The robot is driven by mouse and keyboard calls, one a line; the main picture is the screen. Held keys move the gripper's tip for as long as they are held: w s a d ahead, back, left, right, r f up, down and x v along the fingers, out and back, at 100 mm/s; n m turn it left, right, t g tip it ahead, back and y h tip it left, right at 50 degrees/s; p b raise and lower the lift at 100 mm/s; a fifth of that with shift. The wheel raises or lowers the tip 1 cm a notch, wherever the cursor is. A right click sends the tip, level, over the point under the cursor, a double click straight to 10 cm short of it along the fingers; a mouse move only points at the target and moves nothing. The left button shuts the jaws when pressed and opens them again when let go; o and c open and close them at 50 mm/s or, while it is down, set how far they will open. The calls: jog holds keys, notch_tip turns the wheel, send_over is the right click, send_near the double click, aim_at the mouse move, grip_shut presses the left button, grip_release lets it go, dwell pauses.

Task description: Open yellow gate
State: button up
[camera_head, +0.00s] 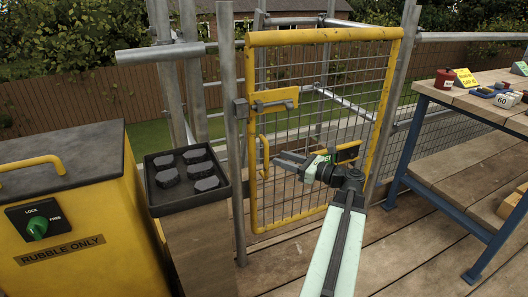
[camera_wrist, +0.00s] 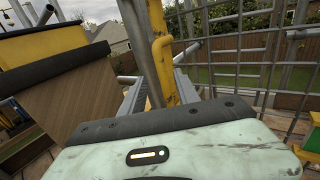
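The yellow gate (camera_head: 325,37) has a tubular frame filled with grey wire mesh and stands upright, its left side beside a grey post. A yellow latch plate with a bar (camera_head: 275,101) sits on its upper left. A yellow vertical handle (camera_head: 264,155) is on its left side below the latch, and also shows in the wrist view (camera_wrist: 162,62). My gripper (camera_head: 281,160) points left across the gate, with its tips close to the handle. In the wrist view its two grey ridged fingers (camera_wrist: 160,92) are apart, with the handle beyond or between them; contact cannot be told.
A yellow rubble bin (camera_head: 75,215) stands at the left, beside a wooden post with a black tray of dark pieces (camera_head: 187,180). A blue-legged workbench (camera_head: 470,100) with tools stands at the right. Grey scaffold poles flank the gate. Plank floor (camera_head: 400,250) is clear in front.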

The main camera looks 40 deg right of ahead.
jog(key=x, duration=0.7)
jog(key=shift+w+d, duration=0.1)
jog(key=shift+w, duration=0.15)
jog(key=shift+c, duration=0.4)
grip_shut()
jog(key=shift+s, duration=0.1)
dwell(0.6)
